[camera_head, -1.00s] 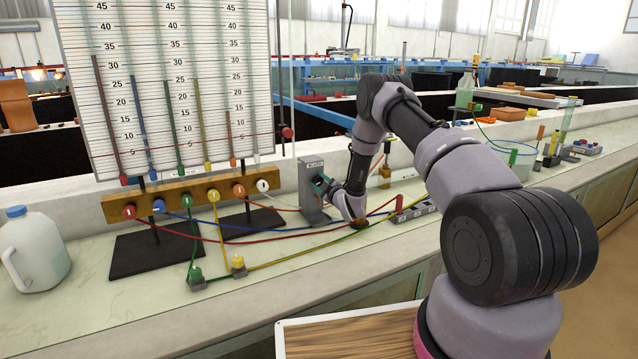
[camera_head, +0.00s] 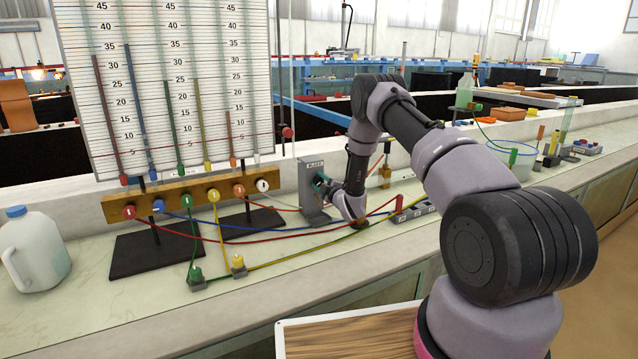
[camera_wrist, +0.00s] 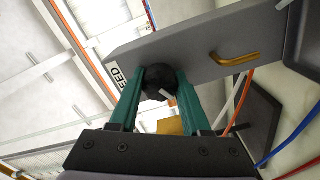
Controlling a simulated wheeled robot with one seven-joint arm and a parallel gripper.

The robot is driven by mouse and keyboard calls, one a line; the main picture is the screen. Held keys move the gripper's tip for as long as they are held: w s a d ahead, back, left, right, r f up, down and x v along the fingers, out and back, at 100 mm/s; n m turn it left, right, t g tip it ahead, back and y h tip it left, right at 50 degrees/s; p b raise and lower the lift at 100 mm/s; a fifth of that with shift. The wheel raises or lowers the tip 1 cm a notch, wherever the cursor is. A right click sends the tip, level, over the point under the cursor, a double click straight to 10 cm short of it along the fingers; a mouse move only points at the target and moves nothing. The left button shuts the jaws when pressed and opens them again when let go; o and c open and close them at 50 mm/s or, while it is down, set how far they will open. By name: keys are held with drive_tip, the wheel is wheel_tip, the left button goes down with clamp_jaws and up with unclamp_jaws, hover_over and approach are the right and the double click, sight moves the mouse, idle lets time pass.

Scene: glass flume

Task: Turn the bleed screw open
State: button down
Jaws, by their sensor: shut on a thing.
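The bleed screw is a round black knob (camera_wrist: 156,80) with a white pointer mark, on the face of a grey block (camera_wrist: 195,45) in the wrist view. A label ending in "EED" shows beside it. The teal fingers of my gripper (camera_wrist: 161,84) are shut on the knob, one on each side, and hide its edges. In the head view the grey bleed block (camera_head: 311,190) stands upright on the bench, and my gripper (camera_head: 322,184) reaches its right side. The knob is hidden there behind the fingers.
A brass bent spout (camera_wrist: 235,58) sticks out of the block. The manometer board (camera_head: 170,90) with coloured columns stands left, above a wooden manifold (camera_head: 175,200). Coloured tubes run across the bench below my arm. A white jug (camera_head: 33,250) stands far left.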

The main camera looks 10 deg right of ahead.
drive_tip(key=shift+c, duration=1.9)
unclamp_jaws()
drive_tip(key=v, duration=1)
drive_tip(key=shift+s+d, duration=0.15)
drive_tip(key=shift+s, duration=0.25)
drive_tip(key=shift+r, duration=0.1)
